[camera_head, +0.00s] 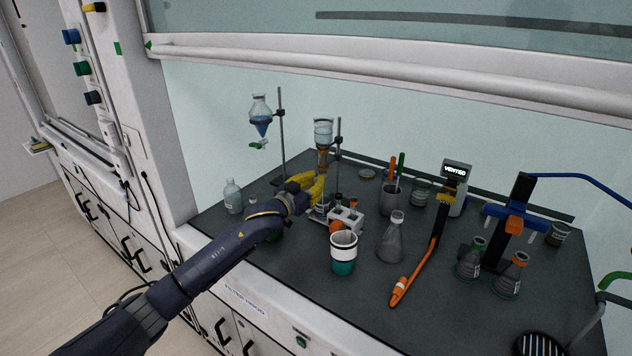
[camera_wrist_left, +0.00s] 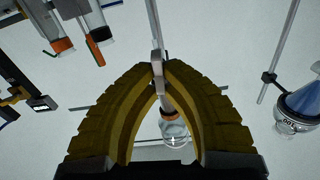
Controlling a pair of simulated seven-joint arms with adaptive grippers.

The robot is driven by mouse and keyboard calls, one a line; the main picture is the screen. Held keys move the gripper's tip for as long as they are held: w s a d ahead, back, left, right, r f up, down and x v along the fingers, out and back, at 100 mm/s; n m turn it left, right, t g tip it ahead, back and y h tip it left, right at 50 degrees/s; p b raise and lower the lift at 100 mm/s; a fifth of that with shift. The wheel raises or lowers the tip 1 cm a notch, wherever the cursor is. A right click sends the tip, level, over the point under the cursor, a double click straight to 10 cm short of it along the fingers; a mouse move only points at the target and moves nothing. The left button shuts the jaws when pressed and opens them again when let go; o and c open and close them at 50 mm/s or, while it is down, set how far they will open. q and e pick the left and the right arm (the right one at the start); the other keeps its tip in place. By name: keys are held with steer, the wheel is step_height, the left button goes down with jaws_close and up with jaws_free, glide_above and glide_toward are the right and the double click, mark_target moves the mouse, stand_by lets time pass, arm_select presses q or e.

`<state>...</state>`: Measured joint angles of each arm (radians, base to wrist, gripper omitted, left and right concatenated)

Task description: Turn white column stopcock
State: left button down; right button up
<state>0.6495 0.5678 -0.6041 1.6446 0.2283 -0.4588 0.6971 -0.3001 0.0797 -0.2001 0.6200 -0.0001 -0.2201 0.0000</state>
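The glass column (camera_head: 323,132) with orange-brown filling is clamped upright to a stand. It also shows in the wrist view (camera_wrist_left: 172,128), upside down. My left gripper (camera_head: 318,182), with yellow fingers, is at the column's lower end and hides the stopcock in the head view. In the wrist view the fingertips (camera_wrist_left: 161,68) come together around a small white piece, the white column stopcock (camera_wrist_left: 157,61). The fingers look shut on it. The handle's exact turn angle is hard to tell. My right gripper is not in view.
A separating funnel (camera_head: 260,118) with blue liquid hangs on a stand to the left. A white bottle (camera_head: 233,196), a white-and-teal cup (camera_head: 343,252), a conical flask (camera_head: 391,237) and a vial rack (camera_head: 346,216) stand near my gripper.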

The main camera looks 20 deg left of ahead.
arm_select(q)
steer(key=shift+m, duration=0.3)
steer(key=m, duration=0.3)
steer(key=shift+d+m, duration=0.25)
steer(key=shift+m, duration=0.05)
steer(key=shift+s+d+f+m, duration=0.1)
steer(key=shift+f+m, duration=0.1)
steer(key=shift+m, duration=1.9)
steer(key=shift+d+f+m, duration=0.1)
steer(key=shift+f+m, duration=0.05)
steer(key=shift+m, duration=1.95)
steer(key=shift+s+d+f+m, duration=0.1)
steer(key=shift+f+m, duration=0.1)
steer(key=shift+m, duration=1.9)
steer(key=c, duration=1.5)
jaws_free()
